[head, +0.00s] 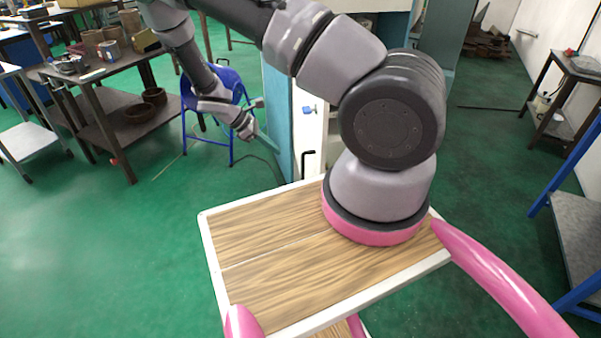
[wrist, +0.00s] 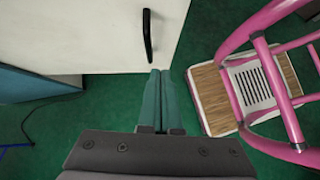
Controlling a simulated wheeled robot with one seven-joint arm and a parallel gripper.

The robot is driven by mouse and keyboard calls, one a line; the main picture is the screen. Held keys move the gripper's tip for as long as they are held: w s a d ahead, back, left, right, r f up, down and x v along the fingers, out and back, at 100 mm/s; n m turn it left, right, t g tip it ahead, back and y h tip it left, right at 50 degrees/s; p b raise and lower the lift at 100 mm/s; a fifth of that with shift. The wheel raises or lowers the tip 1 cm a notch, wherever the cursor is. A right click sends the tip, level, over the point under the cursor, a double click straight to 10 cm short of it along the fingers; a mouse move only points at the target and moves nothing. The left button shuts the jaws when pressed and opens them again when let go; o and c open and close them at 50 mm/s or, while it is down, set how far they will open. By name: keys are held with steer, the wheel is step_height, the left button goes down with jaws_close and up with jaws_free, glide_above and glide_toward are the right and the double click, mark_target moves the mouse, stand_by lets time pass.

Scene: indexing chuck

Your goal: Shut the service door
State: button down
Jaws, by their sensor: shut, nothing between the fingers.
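A white panel with a black bar handle, which looks like the service door (wrist: 80,35), fills the upper left of the wrist view. Its handle (wrist: 149,35) is near the panel's right edge. In the head view the handle (head: 308,156) shows on a narrow white strip beside a teal upright panel (head: 277,115); my arm hides much of the machine. My gripper (wrist: 160,72) is shut and empty, its teal fingertips at the panel's lower edge, below the handle. I cannot tell whether they touch it. In the head view my gripper (head: 249,132) is left of the teal panel.
A blue chair (head: 220,90) stands behind my gripper in the head view. A workbench (head: 105,75) with pots is at left. A teal block (wrist: 35,83) shows at left in the wrist view. Green floor (head: 110,235) is clear at front left.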

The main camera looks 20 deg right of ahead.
mark_target(303, 167)
steer(key=shift+n+h, duration=0.3)
steer(key=shift+n, duration=0.3)
steer(key=x, duration=1.3)
steer(key=shift+s+d, duration=0.1)
steer(key=shift+s, duration=0.2)
steer(key=shift+s+d, duration=0.15)
steer(key=shift+d, duration=0.6)
